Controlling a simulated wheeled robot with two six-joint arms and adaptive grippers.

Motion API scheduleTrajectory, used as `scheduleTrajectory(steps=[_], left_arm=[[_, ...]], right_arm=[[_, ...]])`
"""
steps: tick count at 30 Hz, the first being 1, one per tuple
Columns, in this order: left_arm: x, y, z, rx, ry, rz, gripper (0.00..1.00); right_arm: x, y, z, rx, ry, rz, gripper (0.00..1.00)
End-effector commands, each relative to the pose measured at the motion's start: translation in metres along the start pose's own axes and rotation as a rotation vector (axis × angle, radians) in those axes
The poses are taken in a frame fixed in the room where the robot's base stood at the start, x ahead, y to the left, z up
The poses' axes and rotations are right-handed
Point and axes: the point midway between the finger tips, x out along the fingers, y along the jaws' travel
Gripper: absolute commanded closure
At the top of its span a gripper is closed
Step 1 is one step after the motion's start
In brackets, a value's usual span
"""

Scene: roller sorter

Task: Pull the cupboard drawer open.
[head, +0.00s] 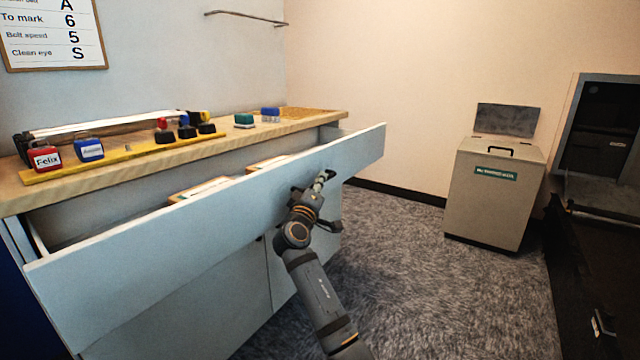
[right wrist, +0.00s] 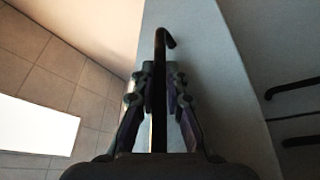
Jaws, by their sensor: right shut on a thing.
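The cupboard drawer (head: 215,235) stands pulled out from under the wooden worktop, with a gap behind its long grey-white front. Inside it lie flat wood-framed pieces with pale labels (head: 205,188). My right gripper (head: 322,182) is at the drawer front, towards its right end. In the right wrist view its two fingers are closed around a dark bar handle (right wrist: 160,60) on the drawer front (right wrist: 190,30). In the head view the gripper mostly hides the handle. My left gripper is not in view.
The worktop (head: 290,125) carries a red block marked Felix (head: 45,158), a blue block (head: 89,149) and several coloured stamps. A grey lidded bin (head: 492,195) stands at the right. Dark machinery (head: 610,200) borders the right edge. The carpet (head: 400,270) between is clear.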

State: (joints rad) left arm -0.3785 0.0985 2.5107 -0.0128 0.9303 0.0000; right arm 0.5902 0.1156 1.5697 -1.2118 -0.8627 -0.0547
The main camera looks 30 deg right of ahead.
Motion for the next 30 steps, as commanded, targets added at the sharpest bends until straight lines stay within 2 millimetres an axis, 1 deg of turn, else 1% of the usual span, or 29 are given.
scheduleTrajectory(steps=[7,8,9,17,19,22,27,30], left_arm=[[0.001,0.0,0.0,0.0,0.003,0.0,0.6],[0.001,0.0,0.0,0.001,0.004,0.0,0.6],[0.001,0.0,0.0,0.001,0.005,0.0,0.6],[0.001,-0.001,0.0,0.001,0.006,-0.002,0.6],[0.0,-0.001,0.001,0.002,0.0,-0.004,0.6],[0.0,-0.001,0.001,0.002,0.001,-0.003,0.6],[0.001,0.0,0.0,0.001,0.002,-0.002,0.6],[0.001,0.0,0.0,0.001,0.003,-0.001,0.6]], right_arm=[[0.0,-0.001,0.0,0.0,0.001,-0.002,1.0],[0.0,-0.001,0.0,0.0,0.001,-0.002,0.83],[0.0,-0.001,0.0,0.0,0.001,-0.002,0.78],[0.0,0.0,0.0,0.0,0.001,-0.001,0.78],[-0.003,-0.001,0.0,0.0,0.002,-0.002,0.78],[-0.016,-0.002,-0.001,0.0,0.003,-0.003,0.78],[-0.05,-0.002,0.0,0.002,0.001,-0.005,0.78],[-0.065,-0.002,0.0,0.002,0.002,-0.004,0.78]])
